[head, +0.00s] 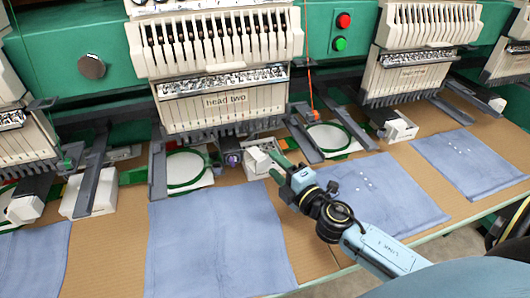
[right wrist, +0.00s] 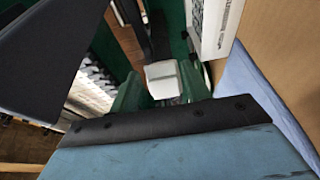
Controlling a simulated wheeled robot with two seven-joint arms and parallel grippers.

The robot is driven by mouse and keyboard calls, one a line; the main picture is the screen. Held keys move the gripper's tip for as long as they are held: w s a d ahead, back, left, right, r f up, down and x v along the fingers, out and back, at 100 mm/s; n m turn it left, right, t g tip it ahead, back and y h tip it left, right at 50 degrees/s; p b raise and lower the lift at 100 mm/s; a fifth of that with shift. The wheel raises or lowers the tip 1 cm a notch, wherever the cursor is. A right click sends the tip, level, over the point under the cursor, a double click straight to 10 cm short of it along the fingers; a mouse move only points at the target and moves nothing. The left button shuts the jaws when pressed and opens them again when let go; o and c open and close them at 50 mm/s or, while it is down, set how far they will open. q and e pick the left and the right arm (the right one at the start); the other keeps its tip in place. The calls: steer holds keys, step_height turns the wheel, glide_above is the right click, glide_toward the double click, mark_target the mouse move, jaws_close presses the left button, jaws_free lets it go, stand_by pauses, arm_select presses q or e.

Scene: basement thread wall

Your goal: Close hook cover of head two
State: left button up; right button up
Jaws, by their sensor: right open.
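The embroidery head labelled "head two" (head: 225,100) stands at the left centre of the head view. Below it, to the right of the green hoop (head: 186,168), a white hook cover (head: 259,162) sits beside an exposed purple round part (head: 233,158). My right gripper (head: 279,165) is at the right side of this cover, with its green fingers open. Whether they touch the cover cannot be told. In the right wrist view a white block (right wrist: 163,79) shows between or just beyond the green fingers (right wrist: 158,100). My left gripper is not in view.
Neighbouring heads (head: 412,78) have white covers (head: 400,128) below them. An orange-tipped part (head: 314,115) and a second green hoop (head: 328,138) are right of my gripper. Blue cloths (head: 215,240) lie on the brown table (head: 300,245). Dark arms stick out between the heads.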

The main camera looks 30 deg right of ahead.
mark_target(270, 160)
steer(key=shift+w+a, duration=0.2)
steer(key=shift+w, duration=2.55)
jaws_close()
